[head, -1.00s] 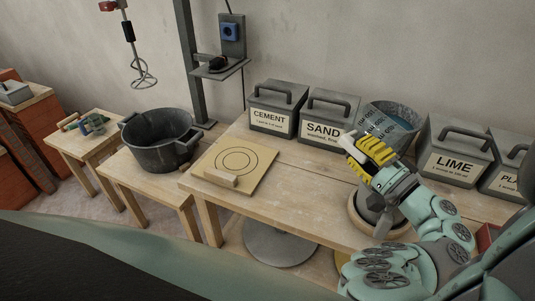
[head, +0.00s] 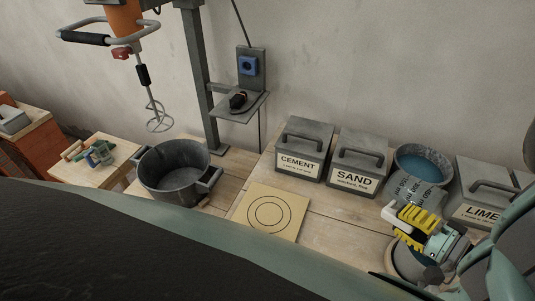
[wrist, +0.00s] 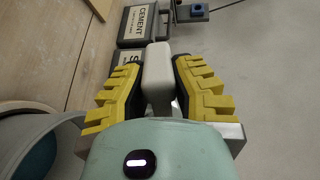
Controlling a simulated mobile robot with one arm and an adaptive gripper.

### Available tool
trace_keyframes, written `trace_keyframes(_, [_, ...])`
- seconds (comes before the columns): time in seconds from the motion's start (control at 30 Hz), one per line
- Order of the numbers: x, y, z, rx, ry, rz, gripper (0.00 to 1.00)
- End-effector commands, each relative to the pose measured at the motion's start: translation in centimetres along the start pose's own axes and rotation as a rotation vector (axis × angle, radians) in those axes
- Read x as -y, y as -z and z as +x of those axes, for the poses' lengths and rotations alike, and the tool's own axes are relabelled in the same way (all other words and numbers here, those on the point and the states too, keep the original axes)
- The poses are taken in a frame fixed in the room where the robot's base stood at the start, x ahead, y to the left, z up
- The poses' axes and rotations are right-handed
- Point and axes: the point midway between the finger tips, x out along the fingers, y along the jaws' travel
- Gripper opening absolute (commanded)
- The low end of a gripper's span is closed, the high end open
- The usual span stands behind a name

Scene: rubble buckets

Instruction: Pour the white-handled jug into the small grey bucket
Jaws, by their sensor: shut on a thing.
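My gripper (head: 415,218) is at the right of the bench, its yellow fingers shut on the jug's white handle (wrist: 157,75). A grey body with dark volume marks, apparently the jug (head: 404,188), shows just behind the fingers. A round grey rim with blue contents (head: 425,163) is directly above it; I cannot tell whether both are one vessel. A grey rim with blue inside also shows lower left in the wrist view (wrist: 58,140). A dark grey bucket (head: 175,172) with side lugs stands at the left. I cannot tell whether it is the small grey bucket.
The cement (head: 303,150), sand (head: 357,163) and lime (head: 485,192) bins line the wall. A board with circles (head: 270,212) lies on the bench (head: 335,225). A mixer (head: 155,105) hangs near the dark bucket. A round grey thing (head: 405,266) is below my gripper, partly hidden.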

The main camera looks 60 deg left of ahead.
Motion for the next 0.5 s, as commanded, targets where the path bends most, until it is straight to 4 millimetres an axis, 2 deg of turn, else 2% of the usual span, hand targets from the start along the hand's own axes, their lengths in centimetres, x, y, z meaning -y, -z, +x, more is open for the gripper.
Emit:
trace_keyframes(0.2, [1.6,-0.2,0.4,0.014,-0.129,-0.002,0.0])
trace_keyframes(0.5, [2.9,-0.1,0.8,0.019,-0.331,-0.006,0.0])
